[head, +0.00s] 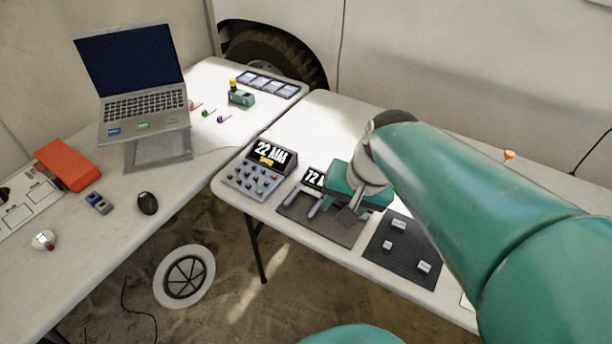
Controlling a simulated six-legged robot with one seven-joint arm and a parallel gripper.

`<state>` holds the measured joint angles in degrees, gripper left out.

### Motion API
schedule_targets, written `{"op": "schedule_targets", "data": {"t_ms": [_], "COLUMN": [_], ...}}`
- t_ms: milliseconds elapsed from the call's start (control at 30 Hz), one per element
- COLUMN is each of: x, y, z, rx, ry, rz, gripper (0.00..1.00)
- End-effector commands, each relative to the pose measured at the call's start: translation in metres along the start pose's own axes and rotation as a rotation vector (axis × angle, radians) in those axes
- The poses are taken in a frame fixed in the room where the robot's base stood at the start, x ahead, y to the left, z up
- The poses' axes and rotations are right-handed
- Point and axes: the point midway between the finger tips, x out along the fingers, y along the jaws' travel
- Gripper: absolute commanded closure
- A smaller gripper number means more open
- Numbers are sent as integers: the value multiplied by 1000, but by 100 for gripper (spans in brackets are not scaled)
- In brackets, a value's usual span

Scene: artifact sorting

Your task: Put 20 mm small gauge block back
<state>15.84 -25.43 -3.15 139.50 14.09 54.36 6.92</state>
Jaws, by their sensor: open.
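Several small light-grey blocks rest on a black ribbed mat (378,252): one at the back (398,225), a smaller one at the left (387,245) and one at the front right (424,267). Any size marks on them are too small to read, so I cannot tell which is the 20 mm gauge block. My gripper (335,211) is open above the dark grey plate (327,230) to the left of that mat. I see no block between its fingers. My green arm hides part of the table behind and to the right.
A control box (246,188) with a display reading "22 MM" stands left of my gripper. The left table holds a laptop (140,95), a mouse (147,203) and an orange case (67,165). A gap separates the tables in front.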

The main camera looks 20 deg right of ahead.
Motion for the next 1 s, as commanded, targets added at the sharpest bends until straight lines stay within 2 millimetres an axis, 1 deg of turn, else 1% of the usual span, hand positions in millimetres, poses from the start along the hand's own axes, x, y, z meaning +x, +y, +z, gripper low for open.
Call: {"op": "schedule_targets", "data": {"t_ms": [33,100,200,300,433,1000], "x": [-11,-24,-39,-48,-51,-51], "y": [-14,-27,-40,-46,-48,-48], "z": [11,22,36,44,46,46], "rx": [-129,-288,-464,-569,-612,-607], "ry": [48,110,185,234,254,252], "rz": [11,31,53,67,75,74], "gripper": [58,58,58,58,58,58]}}
